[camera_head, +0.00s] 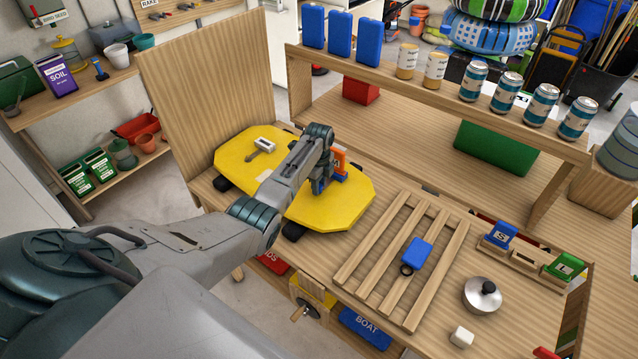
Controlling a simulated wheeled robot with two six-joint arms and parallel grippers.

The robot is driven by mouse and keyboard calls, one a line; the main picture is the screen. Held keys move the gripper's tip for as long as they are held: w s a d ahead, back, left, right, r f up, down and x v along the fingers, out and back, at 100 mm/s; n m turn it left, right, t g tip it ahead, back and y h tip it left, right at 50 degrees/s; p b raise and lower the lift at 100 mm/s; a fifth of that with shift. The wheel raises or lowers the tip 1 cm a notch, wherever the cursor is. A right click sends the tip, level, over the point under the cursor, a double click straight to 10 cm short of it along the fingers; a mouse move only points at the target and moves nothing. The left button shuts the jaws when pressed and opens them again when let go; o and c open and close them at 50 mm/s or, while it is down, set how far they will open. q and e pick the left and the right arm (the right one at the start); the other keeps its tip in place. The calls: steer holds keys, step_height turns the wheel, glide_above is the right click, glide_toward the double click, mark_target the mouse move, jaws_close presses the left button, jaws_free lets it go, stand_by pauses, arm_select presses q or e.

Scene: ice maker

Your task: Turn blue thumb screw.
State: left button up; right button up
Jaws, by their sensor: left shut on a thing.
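A yellow eight-sided board (230,160) lies on the wooden bench at the left of the slatted rack. My left arm reaches over it from the lower left. My left gripper (332,176) is low over the board's right part, shut on a small blue piece (341,174), which looks like the blue thumb screw. The gripper hides much of that piece, so its turn angle cannot be told. An orange part (341,157) stands right beside the gripper. A grey T-shaped handle (261,148) is on the board's left part. My right gripper is not in view.
A slatted wooden rack (363,255) with a blue tagged block (416,254) lies to the right. A raised shelf (440,98) holds cans. A tall wooden panel (210,90) stands behind the board.

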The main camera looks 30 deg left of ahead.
arm_select(q)
steer(key=shift+r+m, duration=0.15)
steer(key=shift+m, duration=0.45)
steer(key=o, duration=1)
steer(key=shift+r+b, duration=1.45)
steer(key=shift+r, duration=3.95)
